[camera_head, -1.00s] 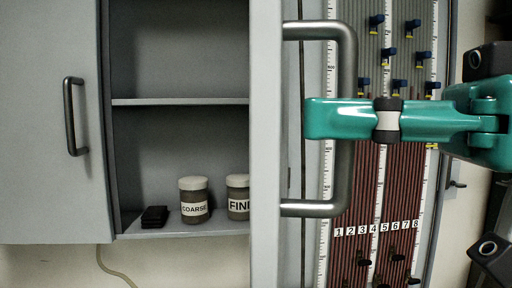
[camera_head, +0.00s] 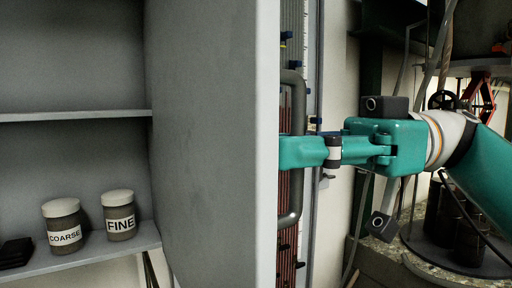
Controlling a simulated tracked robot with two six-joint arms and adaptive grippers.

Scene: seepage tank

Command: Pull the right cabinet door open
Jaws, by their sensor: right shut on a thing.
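The right cabinet door (camera_head: 215,150) stands open, its pale edge toward me and its grey inner face showing. Its bar handle (camera_head: 291,205) shows partly behind that edge, on the door's outer side. My right gripper (camera_head: 288,152) comes in from the right with teal fingers shut on the handle around its middle. The door edge hides the fingertips and part of the handle. My left gripper is not in view.
The open cabinet has a shelf (camera_head: 75,115). Below it stand a COARSE jar (camera_head: 63,226), a FINE jar (camera_head: 119,216) and a dark block (camera_head: 15,252). A tube panel (camera_head: 313,60) stands behind the handle. Shelving with equipment (camera_head: 465,215) is at right.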

